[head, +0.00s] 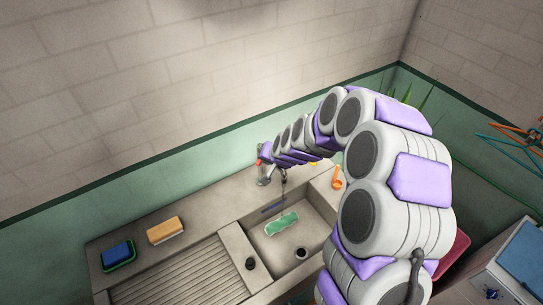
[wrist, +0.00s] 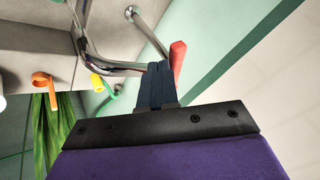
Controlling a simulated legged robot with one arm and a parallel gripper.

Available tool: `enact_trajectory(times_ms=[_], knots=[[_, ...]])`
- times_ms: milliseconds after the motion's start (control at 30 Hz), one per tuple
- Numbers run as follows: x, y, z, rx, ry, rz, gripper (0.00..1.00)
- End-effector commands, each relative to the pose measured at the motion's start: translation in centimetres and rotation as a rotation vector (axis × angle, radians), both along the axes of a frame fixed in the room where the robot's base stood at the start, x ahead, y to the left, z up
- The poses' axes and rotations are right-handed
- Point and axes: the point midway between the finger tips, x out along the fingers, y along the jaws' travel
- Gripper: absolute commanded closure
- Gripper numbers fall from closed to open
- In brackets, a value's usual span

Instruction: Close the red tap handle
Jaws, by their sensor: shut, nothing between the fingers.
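The red tap handle (wrist: 177,60) shows in the wrist view as a tilted bar just right of my gripper (wrist: 158,68). The dark fingers are together with nothing between them. Their tips are close beside the handle; I cannot tell whether they touch it. The silver tap (wrist: 98,52) has curved pipes left of the fingers. In the head view the tap (head: 264,178) stands at the back edge of the sink, with my arm reaching to it. My gripper is too small and overlapped there to read clearly.
The stone sink (head: 312,230) holds a green sponge (head: 281,223). A ribbed drainboard (head: 190,275) lies to its left, with an orange-yellow sponge (head: 165,230) and a blue sponge (head: 116,252) behind. An orange object (head: 337,178) stands right of the tap. The wall is close behind.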

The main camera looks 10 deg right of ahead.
Motion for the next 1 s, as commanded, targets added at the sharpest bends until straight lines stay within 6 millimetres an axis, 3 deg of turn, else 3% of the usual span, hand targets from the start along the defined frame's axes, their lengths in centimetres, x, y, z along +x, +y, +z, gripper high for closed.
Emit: enact_trajectory(times_ms=[433, 1000], knots=[[0.3, 1.7, 0.2, -0.003, 0.003, -0.281, 1.0], [1.6, 4.0, 0.0, 0.0, 0.002, -0.278, 1.0]])
